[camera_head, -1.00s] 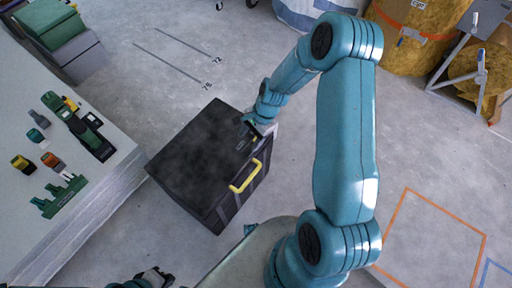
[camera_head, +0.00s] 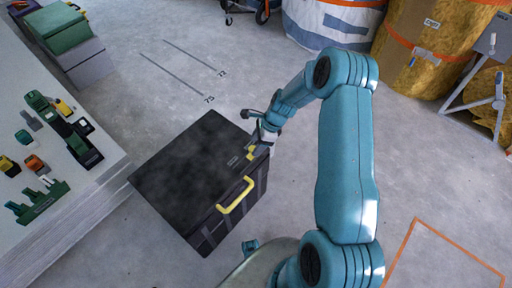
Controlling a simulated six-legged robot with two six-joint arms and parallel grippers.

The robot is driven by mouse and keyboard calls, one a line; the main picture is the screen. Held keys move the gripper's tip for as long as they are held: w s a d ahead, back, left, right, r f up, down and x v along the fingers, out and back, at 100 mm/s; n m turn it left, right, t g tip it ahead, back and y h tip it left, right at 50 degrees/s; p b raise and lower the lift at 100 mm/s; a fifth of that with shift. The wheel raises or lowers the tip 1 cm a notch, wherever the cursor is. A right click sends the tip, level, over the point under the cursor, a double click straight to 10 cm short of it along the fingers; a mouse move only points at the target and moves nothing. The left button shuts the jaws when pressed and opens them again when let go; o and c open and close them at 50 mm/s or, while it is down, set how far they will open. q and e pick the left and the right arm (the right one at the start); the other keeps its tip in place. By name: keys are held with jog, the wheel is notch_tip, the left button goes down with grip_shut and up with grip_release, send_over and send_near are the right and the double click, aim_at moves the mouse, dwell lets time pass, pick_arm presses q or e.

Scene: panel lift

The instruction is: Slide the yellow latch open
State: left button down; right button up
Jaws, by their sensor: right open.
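A black box (camera_head: 190,170) with a dark, mottled lid stands on the floor in the middle of the view. A small yellow latch (camera_head: 251,153) shows at the right edge of its lid, partly covered by my gripper. My right gripper (camera_head: 254,135) is open at the box's upper right edge, just above the latch. I cannot tell whether it touches the latch. A yellow handle (camera_head: 236,197) is on the box's front right side, below the latch. My left gripper is not in view.
A white workbench (camera_head: 100,188) with green and orange tools is on the left. Green and grey cases (camera_head: 62,35) stand behind it. Yellow wrapped rolls (camera_head: 430,45) and a grey metal stand (camera_head: 475,75) are at the upper right. The floor behind the box is clear.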

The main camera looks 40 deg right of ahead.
aim_at(250, 160)
jog(key=shift+x, duration=0.95)
grip_shut()
jog(key=shift+s+a+r+p, duration=0.15)
jog(key=shift+a+p, duration=0.3)
jog(key=shift+a, duration=1.1)
grip_release()
